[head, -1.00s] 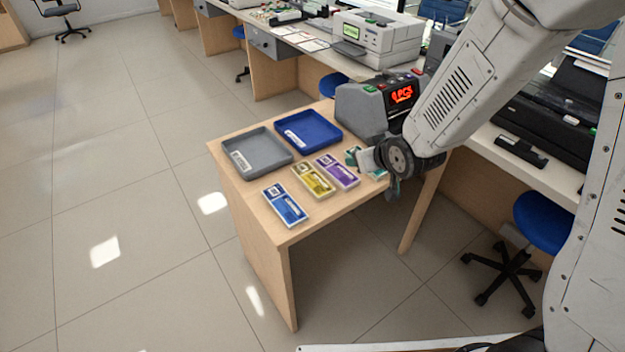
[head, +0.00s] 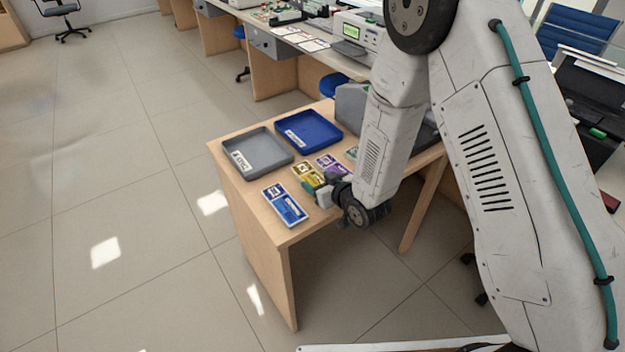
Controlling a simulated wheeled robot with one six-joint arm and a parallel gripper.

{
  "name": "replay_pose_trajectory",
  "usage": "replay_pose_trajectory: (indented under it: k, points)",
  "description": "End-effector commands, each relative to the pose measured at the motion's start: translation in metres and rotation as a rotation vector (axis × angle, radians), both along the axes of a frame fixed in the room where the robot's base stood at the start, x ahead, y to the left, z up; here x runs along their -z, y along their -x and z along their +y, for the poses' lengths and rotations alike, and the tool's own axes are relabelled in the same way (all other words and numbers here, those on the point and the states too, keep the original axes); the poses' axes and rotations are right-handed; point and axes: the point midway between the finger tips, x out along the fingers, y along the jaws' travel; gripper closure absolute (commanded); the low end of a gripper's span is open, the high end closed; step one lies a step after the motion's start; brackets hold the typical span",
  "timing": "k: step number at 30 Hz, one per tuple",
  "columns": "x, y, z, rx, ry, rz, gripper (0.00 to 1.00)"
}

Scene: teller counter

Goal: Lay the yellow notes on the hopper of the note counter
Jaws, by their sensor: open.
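The yellow notes (head: 304,171) lie on the wooden table between the blue notes and the purple notes. Their near right part is hidden by my gripper (head: 318,190), which is over or right beside them. My gripper is open; I cannot tell whether its fingers touch the notes. The note counter (head: 349,104) stands at the back right of the table.
Blue notes (head: 285,205) lie at the table's (head: 256,217) front left. Purple notes (head: 327,160) and green notes (head: 351,153) are partly hidden by my arm. A grey tray (head: 257,152) and a blue tray (head: 309,131) stand behind the notes.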

Motion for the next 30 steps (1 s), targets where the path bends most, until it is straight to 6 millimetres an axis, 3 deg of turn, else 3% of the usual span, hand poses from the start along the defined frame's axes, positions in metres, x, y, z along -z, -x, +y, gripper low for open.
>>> replay_pose_trajectory:
  k: [5,13,16,30]
  points:
    - [0.008,-0.016,0.010,0.001,0.000,0.000,0.40]
    - [0.009,-0.018,0.012,0.001,0.001,0.001,0.40]
    - [0.009,-0.018,0.012,0.001,0.001,0.001,0.68]
    - [0.003,-0.018,0.012,0.000,0.000,0.000,0.72]
